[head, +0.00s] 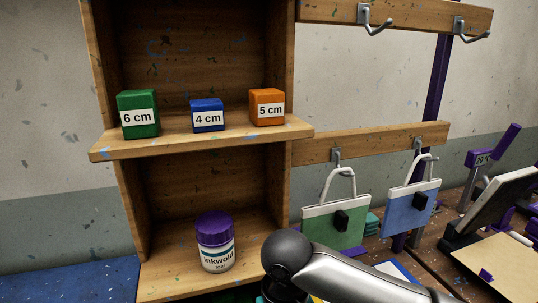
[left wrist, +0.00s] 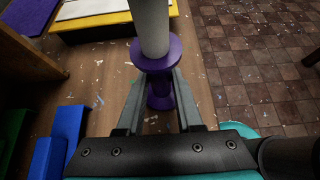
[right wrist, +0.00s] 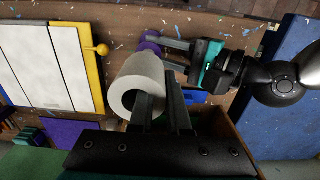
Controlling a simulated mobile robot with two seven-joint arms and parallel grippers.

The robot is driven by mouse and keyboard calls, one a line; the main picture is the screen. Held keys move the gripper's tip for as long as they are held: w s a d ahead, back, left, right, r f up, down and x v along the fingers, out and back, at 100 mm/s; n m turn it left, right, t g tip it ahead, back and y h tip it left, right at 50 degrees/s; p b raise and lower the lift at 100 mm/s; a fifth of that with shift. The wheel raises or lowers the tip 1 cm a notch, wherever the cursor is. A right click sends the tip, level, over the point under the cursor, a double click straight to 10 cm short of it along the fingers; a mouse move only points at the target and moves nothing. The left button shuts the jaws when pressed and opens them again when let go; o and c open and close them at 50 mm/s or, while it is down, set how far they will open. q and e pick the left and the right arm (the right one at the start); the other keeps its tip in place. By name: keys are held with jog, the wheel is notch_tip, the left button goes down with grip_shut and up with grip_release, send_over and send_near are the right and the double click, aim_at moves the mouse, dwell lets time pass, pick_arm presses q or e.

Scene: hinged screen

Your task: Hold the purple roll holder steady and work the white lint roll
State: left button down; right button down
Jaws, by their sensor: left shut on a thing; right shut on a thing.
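The purple roll holder (left wrist: 155,53) shows in the left wrist view as a spool with a wide flange, over the wooden bench. The white lint roll (left wrist: 152,22) extends from its far side. My left gripper (left wrist: 158,85) is shut on the holder, its fingers on either side of the narrow part. In the right wrist view, the lint roll (right wrist: 142,68) is a hollow white cylinder with its open end towards the camera. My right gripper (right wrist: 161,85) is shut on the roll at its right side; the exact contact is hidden. The purple holder (right wrist: 149,41) shows behind it, beside my left gripper (right wrist: 170,50).
Wooden shelves (head: 205,138) hold green, blue and orange cubes and a purple-lidded jar (head: 215,243). Bags hang from hooks at the right. A yellow-edged white panel (right wrist: 50,60) lies left of the roll in the right wrist view. A blue block (left wrist: 48,157) stands left of my left gripper.

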jog(key=shift+f, duration=0.4)
jog(key=shift+r, duration=0.2)
jog(key=shift+r, duration=0.45)
jog(key=shift+f, duration=0.1)
dwell(0.6)
jog(key=shift+f, duration=0.65)
jog(key=shift+r, duration=0.15)
jog(key=shift+r, duration=0.5)
dwell(0.9)
jog(key=shift+f, duration=0.65)
